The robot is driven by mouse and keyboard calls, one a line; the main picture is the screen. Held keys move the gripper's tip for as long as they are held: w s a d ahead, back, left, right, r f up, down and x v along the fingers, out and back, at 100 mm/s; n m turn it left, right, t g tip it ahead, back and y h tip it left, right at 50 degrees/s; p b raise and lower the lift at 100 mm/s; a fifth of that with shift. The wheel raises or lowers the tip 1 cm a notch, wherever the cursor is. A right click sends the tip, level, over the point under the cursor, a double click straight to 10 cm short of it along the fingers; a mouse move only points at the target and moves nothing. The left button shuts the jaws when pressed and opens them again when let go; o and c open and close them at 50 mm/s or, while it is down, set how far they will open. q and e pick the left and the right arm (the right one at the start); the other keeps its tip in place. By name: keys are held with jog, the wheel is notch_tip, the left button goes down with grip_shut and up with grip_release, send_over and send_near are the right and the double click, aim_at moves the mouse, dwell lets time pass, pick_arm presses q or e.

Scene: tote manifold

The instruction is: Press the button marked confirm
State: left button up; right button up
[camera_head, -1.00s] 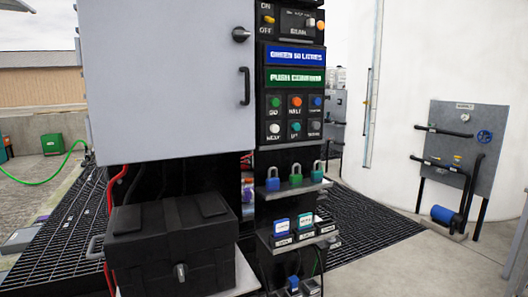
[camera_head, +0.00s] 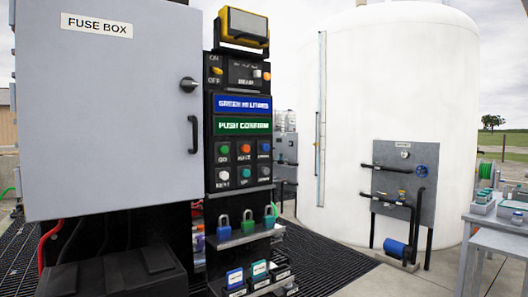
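A black control panel (camera_head: 236,165) stands right of the grey fuse box, with two rows of round buttons. The top row has a green button (camera_head: 224,149), an orange button (camera_head: 245,147) and a blue button (camera_head: 265,147). The lower row has a white button (camera_head: 225,174), a teal button (camera_head: 245,172) and a grey button (camera_head: 265,171). The small label under the blue button is too blurred to read surely, so I cannot tell which is confirm. A green display (camera_head: 242,125) above reads "PUSH CONFIRM". Neither of my grippers is in view.
The fuse box (camera_head: 105,120) has a knob and handle beside the panel. A black case (camera_head: 115,275) sits low at left. A white tank (camera_head: 385,120) and table (camera_head: 500,240) stand right.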

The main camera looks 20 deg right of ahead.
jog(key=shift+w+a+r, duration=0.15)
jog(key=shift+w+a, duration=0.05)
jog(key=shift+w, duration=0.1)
